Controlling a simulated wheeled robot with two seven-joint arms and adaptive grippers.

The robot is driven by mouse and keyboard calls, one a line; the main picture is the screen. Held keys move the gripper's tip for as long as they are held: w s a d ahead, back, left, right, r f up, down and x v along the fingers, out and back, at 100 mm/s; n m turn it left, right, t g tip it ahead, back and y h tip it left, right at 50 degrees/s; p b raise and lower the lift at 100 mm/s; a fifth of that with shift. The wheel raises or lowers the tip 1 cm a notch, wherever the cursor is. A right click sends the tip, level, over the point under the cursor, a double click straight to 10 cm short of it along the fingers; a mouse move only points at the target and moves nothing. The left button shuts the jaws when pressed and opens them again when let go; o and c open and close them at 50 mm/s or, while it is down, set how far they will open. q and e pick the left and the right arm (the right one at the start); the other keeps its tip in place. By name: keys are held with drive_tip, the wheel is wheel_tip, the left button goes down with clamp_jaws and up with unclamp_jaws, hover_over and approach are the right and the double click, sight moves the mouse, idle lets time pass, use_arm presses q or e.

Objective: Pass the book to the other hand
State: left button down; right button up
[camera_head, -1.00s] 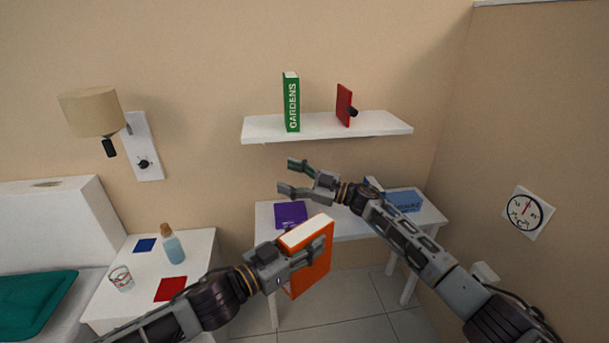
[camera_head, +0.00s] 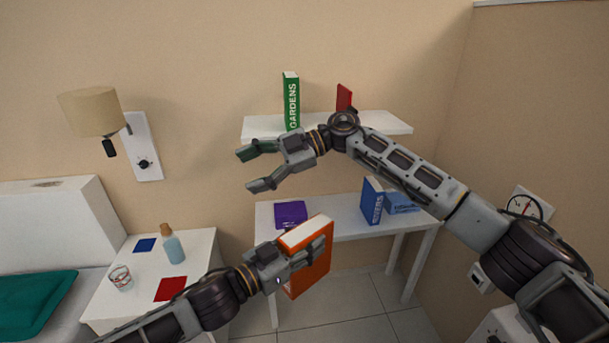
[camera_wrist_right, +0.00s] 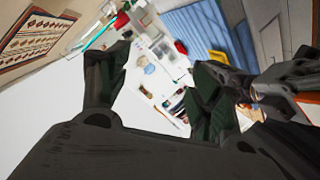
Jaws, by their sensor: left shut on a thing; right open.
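The orange book (camera_head: 312,268) with white page edges stands tilted in my left gripper (camera_head: 307,254), in front of the desk in the head view. The left fingers are shut on it. My right gripper (camera_head: 248,170) is open and empty, above and to the left of the book, apart from it. In the right wrist view its spread fingers (camera_wrist_right: 158,80) hold nothing. A sliver of orange (camera_wrist_right: 312,99) shows at that view's right edge beside another gripper.
The wall shelf (camera_head: 390,125) holds a green book (camera_head: 291,102) and a red book (camera_head: 344,96), partly hidden by my right arm. The desk (camera_head: 340,222) bears a purple book (camera_head: 290,214) and blue books (camera_head: 372,200). A bottle (camera_head: 173,247) and glass (camera_head: 121,277) stand on the bedside table (camera_head: 200,250).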

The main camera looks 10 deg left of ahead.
drive_tip(key=s+h, duration=0.3)
wheel_tip(320, 180, up, 4)
drive_tip(key=f+m+t+h, duration=0.1)
drive_tip(key=t+h, duration=0.5)
drive_tip(key=h, duration=0.4)
hover_over(305, 231)
drive_tip(key=shift+r, duration=0.25)
drive_tip(key=shift+f, duration=6)
